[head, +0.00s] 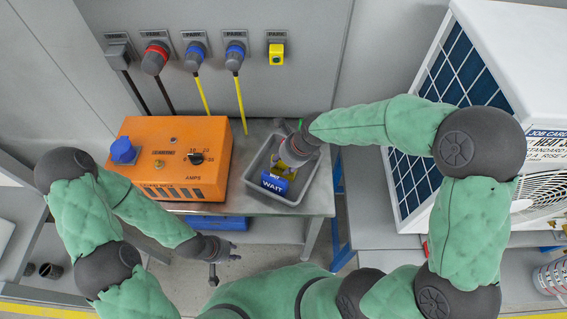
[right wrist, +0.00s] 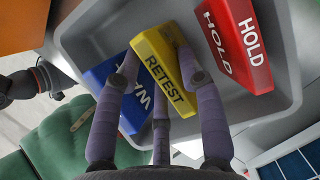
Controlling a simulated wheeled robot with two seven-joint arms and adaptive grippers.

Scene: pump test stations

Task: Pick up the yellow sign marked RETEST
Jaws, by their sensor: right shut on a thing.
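The yellow RETEST sign (right wrist: 163,75) lies between the fingers of my right gripper (right wrist: 163,88) in the right wrist view, and the gripper is shut on it. In the head view my right gripper (head: 296,152) reaches down into a grey tray (head: 253,170), and only a bit of the yellow sign (head: 282,168) shows below it. The sign is over or in the tray; its exact height is unclear. My left gripper (head: 222,265) is empty, fingers apart, in front of the bench and away from the tray.
In the tray, the blue WAIT sign (right wrist: 115,90) is left of the yellow one and the red HOLD sign (right wrist: 236,42) right of it. An orange test box (head: 175,150) stands left of the tray. A white unit with a blue panel (head: 455,80) stands at the right.

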